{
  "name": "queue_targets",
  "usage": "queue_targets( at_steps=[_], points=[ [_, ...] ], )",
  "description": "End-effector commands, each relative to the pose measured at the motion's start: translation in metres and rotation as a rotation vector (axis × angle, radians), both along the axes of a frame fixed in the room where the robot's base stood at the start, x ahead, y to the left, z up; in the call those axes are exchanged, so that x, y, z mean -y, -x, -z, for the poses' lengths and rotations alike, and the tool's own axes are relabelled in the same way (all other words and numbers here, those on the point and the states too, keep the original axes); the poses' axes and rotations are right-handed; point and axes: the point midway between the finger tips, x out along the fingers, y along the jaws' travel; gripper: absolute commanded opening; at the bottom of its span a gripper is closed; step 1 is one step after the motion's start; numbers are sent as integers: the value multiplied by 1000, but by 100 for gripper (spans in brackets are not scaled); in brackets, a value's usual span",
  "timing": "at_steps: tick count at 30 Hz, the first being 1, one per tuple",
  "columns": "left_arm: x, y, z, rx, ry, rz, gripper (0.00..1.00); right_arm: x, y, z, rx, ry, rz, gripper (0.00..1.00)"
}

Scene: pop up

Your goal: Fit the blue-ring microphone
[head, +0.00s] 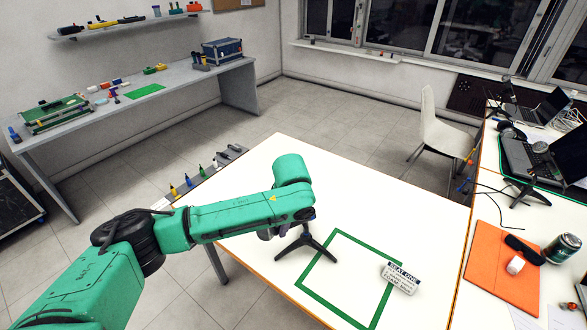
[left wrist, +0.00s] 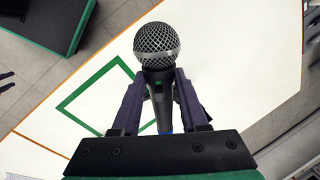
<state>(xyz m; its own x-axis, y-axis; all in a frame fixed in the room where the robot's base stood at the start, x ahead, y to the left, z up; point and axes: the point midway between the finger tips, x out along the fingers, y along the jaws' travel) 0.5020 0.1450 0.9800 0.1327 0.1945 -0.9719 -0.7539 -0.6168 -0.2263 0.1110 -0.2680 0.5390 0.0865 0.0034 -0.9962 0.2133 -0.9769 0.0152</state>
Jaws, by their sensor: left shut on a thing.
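A microphone with a silver mesh head (left wrist: 157,45) and dark body is between the two fingers of my left gripper (left wrist: 160,88) in the left wrist view. The gripper is shut on it. A bit of blue (left wrist: 164,129) shows low on its body. In the head view, my green left arm hides most of the gripper (head: 268,234) and the microphone. A black tripod stand (head: 320,256) is on the white table beside the gripper, at the left edge of a green square outline (head: 337,302). I cannot tell whether microphone and stand touch. My right gripper is out of view.
A white sign (head: 400,278) reading "SEAT ONE" lies on the right edge of the green outline. A dark rack (head: 190,192) with several colour-marked items is at the table's left edge. An orange folder (head: 497,272) and a can (head: 562,248) are on the right-hand desk.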

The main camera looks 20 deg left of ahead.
Motion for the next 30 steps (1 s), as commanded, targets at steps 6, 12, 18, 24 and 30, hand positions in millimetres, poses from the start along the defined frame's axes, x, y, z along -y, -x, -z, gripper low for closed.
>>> queue_targets(
  at_steps=[6, 12, 18, 24, 30],
  points=[
    [-3, -68, -49, 141, -27, 562, 0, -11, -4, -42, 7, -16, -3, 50],
    [-9, -109, -70, 258, 1, 945, 0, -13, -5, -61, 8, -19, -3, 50],
    [-10, -115, -69, 279, 8, 1023, 0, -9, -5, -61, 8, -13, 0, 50],
    [-10, -115, -70, 274, 9, 1022, 0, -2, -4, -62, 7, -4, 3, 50],
    [-10, -116, -68, 213, 26, 1023, 0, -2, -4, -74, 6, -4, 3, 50]
  ],
)
